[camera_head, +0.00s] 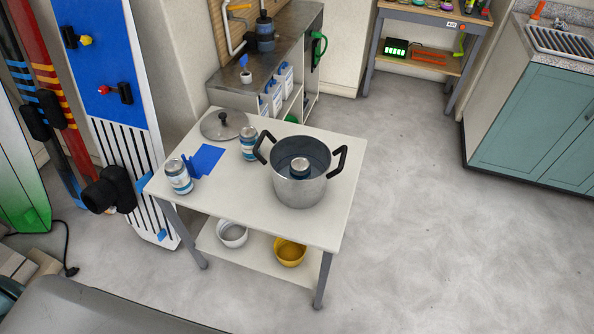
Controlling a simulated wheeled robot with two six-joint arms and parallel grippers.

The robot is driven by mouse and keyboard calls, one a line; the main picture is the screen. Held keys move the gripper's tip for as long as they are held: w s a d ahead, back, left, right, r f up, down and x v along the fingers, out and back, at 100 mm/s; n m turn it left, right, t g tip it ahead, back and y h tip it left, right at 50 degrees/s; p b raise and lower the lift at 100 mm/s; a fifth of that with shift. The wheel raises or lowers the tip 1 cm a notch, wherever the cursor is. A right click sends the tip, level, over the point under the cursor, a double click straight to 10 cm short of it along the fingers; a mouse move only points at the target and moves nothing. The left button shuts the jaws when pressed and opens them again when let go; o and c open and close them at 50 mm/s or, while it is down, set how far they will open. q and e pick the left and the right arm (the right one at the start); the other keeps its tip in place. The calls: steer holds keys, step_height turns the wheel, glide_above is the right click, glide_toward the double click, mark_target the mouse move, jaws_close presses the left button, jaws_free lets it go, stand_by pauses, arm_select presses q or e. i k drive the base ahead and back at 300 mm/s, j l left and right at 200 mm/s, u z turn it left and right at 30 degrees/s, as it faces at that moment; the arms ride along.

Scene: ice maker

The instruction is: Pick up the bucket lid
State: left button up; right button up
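A round grey metal lid (212,133) with a dark knob lies flat at the far left corner of the white table (335,222). It is the only lid that I see. A metal pot (299,190), which looks like the bucket, stands open to the right of the lid, with two black handles. A can (300,167) is inside the pot. Neither of my grippers shows in the head view, so I cannot tell whether they are open or shut.
Two cans, one (179,177) at the left edge and one (249,144) near the lid, stand around a blue sheet (207,159). A white bowl (232,234) and yellow bowl (290,252) sit on the lower shelf. Floor (450,230) to the right is clear.

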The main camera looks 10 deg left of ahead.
mark_target(222, 124)
steer(key=j+z, duration=0.4)
steer(key=j, duration=1.1)
